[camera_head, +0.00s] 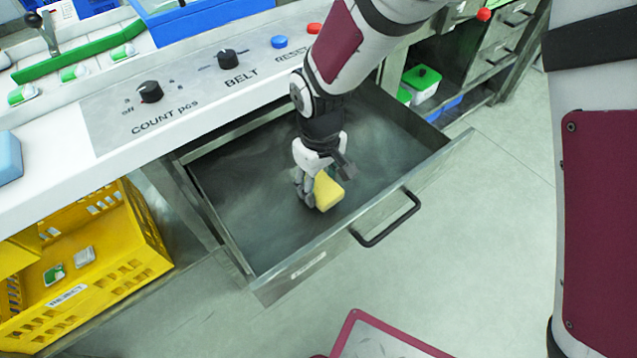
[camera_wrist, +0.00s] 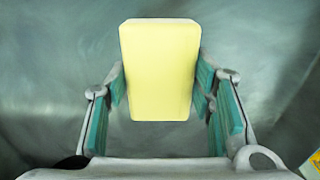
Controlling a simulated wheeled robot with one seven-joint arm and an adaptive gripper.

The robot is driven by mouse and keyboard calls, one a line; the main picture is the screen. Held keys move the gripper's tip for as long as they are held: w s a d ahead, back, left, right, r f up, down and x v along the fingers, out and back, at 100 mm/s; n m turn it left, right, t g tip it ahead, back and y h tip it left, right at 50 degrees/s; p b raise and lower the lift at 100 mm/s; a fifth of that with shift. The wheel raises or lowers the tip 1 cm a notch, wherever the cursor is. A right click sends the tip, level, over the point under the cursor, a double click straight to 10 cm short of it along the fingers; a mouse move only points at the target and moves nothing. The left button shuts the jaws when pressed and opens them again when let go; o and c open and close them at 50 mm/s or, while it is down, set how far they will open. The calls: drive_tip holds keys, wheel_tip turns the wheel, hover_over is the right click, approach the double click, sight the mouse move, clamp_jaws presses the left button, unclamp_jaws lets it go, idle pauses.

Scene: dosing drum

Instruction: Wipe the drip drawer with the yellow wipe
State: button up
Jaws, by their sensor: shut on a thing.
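The drip drawer (camera_head: 262,262) is pulled open below the control panel, with a black handle (camera_head: 385,222) on its front. Its grey metal floor shows cloudy, smeared patches. My gripper (camera_head: 320,190) is down inside the drawer, near its middle. It is shut on the yellow wipe (camera_head: 328,192), a block-shaped pad. In the wrist view the wipe (camera_wrist: 159,70) sits between the teal finger pads, with the drawer floor behind it. Whether the wipe's underside touches the floor cannot be told.
The panel (camera_head: 190,95) with knobs and buttons overhangs the drawer's back. A yellow reject crate (camera_head: 130,270) stands to the left. Open shelves with a green-lidded box (camera_head: 422,78) are at the upper right. Clear floor (camera_head: 490,220) lies to the right.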

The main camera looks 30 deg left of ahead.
drive_tip(key=shift+s+r+p, duration=0.2)
drive_tip(key=shift+r+p, duration=1.65)
drive_tip(key=shift+r, duration=1.05)
drive_tip(key=shift+w, duration=0.1)
